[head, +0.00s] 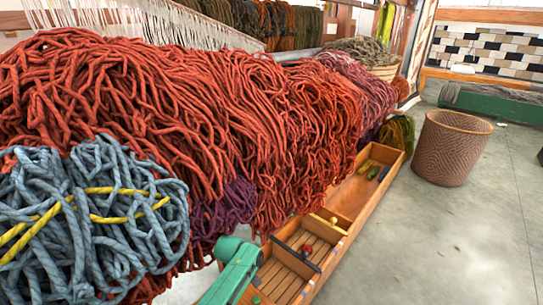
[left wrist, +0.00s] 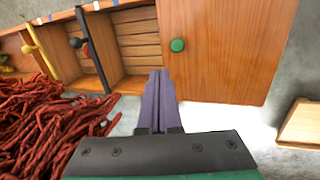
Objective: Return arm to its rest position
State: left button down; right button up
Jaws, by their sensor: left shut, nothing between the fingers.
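My left gripper (left wrist: 157,103) shows in the left wrist view with its two purple-grey fingers pressed together and nothing between them. In that view it is in front of the wooden box (left wrist: 225,50), with a round green knob (left wrist: 177,45) beyond the fingertips. I cannot tell whether the fingers touch the box. In the head view a green part of my arm comes up from the bottom edge, partly covering the near end of the wooden box (head: 343,243); no fingers can be made out there. My right gripper is in neither view.
A large heap of red wool (head: 150,95) fills the left, with blue-grey wool (head: 110,240) at lower left and purple wool (head: 222,205) beside it. A woven basket (head: 450,148) stands on the right. The grey floor (head: 450,245) at lower right is clear.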

pick_arm(q)
jog(key=s+a+f+m, duration=0.3)
jog(key=s+f, duration=0.1)
jog(key=s, duration=0.3)
jog(key=s+a+f+m, duration=0.2)
jog(key=s+f+m, duration=0.1)
jog(key=s, duration=0.5)
jog(key=s+a+r+m+p, duration=0.2)
jog(key=s+a+p, duration=0.2)
jog(key=s+p, duration=0.4)
jog(key=s+a+r+m+g+y+p, duration=0.1)
jog(key=s+a+p, duration=0.3)
jog(key=s+p, duration=0.4)
jog(key=s+a+r+m+y+p, duration=0.1)
jog(key=s+a+r+m+p, duration=0.2)
jog(key=s+p, duration=0.6)
jog(key=shift+s+a, duration=0.85)
jog(key=shift+s, duration=0.95)
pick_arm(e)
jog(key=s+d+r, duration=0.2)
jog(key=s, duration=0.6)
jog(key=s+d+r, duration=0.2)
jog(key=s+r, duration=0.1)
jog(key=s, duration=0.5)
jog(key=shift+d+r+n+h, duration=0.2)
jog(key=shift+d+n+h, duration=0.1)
